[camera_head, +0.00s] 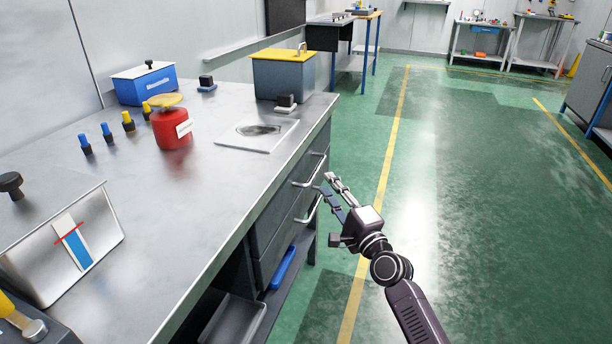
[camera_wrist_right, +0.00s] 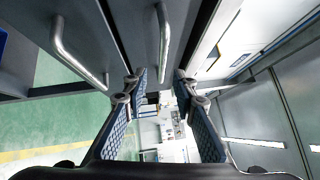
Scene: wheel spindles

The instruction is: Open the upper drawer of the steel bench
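The steel bench (camera_head: 200,225) fills the left of the head view, with two drawers at its far right end. The upper drawer (camera_head: 275,212) has a bar handle (camera_head: 313,171). The lower drawer's handle (camera_head: 311,209) is below it. Both fronts look flush and shut. My right gripper (camera_head: 325,184) is open, with its fingertips close to the handles. In the right wrist view, the upper handle (camera_wrist_right: 164,45) lines up between the open fingers (camera_wrist_right: 160,86); contact cannot be told. The lower handle (camera_wrist_right: 75,55) is at left. My left gripper is not in view.
On the bench stand a red can (camera_head: 171,130), a blue box (camera_head: 145,86), a yellow-lidded grey box (camera_head: 283,76) and a steel case (camera_head: 62,243). The green floor (camera_head: 470,190) at right is clear.

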